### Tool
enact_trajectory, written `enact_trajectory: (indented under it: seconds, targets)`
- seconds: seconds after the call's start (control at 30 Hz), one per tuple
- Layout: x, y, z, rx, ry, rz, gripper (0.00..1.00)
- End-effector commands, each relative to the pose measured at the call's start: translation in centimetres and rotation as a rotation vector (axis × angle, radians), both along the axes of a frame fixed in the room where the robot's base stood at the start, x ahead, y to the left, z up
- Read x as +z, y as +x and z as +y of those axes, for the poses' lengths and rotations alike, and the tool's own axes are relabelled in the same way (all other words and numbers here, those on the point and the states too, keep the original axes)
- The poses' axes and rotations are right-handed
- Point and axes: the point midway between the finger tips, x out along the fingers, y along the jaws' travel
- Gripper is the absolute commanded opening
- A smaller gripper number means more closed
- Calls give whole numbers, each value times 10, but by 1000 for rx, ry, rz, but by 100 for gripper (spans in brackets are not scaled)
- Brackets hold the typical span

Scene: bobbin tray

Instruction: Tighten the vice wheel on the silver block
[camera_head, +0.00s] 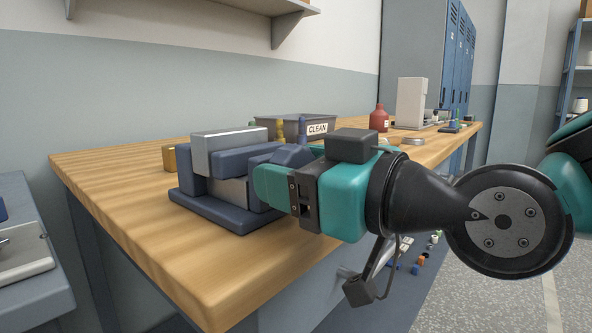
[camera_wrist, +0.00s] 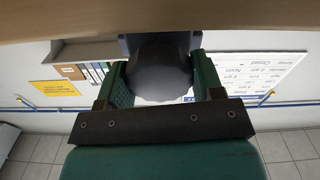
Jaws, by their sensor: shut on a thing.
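The blue-grey vice (camera_head: 218,207) stands on the wooden bench near its front left. The silver block (camera_head: 228,148) sits upright between the vice jaws, its top above them. In the wrist view, the dark scalloped vice wheel (camera_wrist: 161,78) lies between the two green fingers of my gripper (camera_wrist: 160,85). The fingers are shut on the wheel, one at each side. I cannot tell how tightly the jaws press the block.
A grey bin marked CLEAN (camera_head: 317,129) stands behind the vice, with small coloured pieces near it. A red bottle (camera_head: 379,118) and a pale upright box (camera_head: 411,101) stand farther back. The bench's front left (camera_head: 130,225) is clear.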

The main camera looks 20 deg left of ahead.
Motion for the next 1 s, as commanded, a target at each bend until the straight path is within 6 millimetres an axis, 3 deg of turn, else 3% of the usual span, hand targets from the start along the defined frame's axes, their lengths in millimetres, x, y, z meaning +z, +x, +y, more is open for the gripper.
enact_trajectory:
  seconds: [0.37, 1.0]
  targets:
    - [3, 1, 0, 0, 85, 197, 37]
    - [4, 2, 0, 0, 317, 757, 37]
